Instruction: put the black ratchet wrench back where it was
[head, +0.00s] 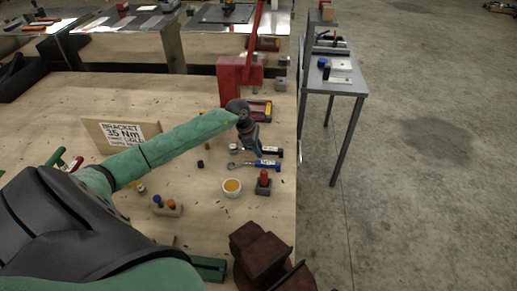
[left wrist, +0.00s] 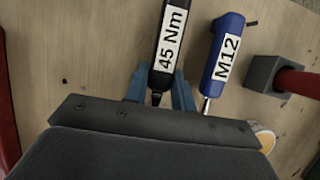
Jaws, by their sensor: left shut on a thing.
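The black ratchet wrench, its handle labelled "45 Nm" (left wrist: 168,45), lies between the blue fingers of my left gripper (left wrist: 160,88) in the left wrist view. The fingers are shut on it near the handle's lower end. In the head view my left gripper (head: 257,150) is low over the right side of the wooden table, and the wrench's dark handle (head: 274,153) sticks out to its right. My gripper and arm hide part of the wrench. I cannot tell whether it touches the table. My right gripper is not in view.
A blue-handled tool labelled "M12" (left wrist: 224,60) lies just beside the black wrench. A "BRACKET 35 Nm" sign (head: 122,134) and a red press (head: 237,75) stand farther off.

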